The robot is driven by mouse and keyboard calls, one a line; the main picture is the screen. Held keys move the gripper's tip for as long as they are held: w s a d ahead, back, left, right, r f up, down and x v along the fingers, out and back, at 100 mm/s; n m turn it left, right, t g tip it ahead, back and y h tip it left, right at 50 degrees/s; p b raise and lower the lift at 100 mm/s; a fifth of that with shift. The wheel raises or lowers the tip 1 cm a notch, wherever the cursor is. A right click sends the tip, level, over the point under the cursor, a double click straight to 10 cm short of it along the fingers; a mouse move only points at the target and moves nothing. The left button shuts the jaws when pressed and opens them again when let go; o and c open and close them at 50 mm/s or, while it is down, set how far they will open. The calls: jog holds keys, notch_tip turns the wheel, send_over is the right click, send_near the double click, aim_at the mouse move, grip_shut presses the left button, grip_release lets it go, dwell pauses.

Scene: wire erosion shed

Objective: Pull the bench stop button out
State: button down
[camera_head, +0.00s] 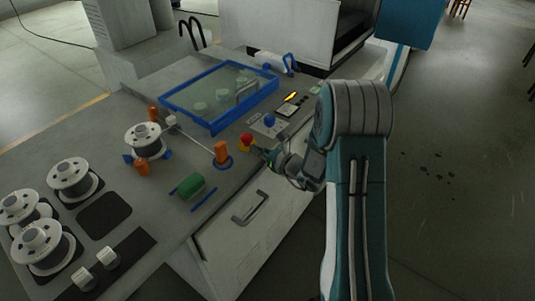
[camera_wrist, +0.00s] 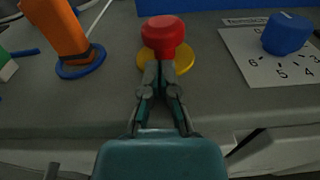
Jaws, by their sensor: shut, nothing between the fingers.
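The bench stop button has a red mushroom head (camera_wrist: 163,33) on a yellow round base (camera_wrist: 184,58); it stands near the bench's front edge. In the head view the red button (camera_head: 247,138) is just left of my gripper (camera_head: 262,153). In the wrist view my gripper (camera_wrist: 158,68) has its fingers shut together and empty. The fingertips are in front of the button and overlap its lower edge and base in the picture. I cannot tell whether they touch it.
A blue knob (camera_wrist: 286,33) on a numbered dial plate (camera_wrist: 262,72) stands right of the button. An orange post (camera_wrist: 57,28) stands to its left. A blue-framed clear cover (camera_head: 213,127) lies behind. A drawer handle (camera_head: 250,206) is on the bench front below.

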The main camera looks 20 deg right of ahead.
jog(key=shift+w+a, duration=0.2)
jog(key=shift+w, duration=0.1)
jog(key=shift+d, duration=0.1)
jog(key=shift+d, duration=0.1)
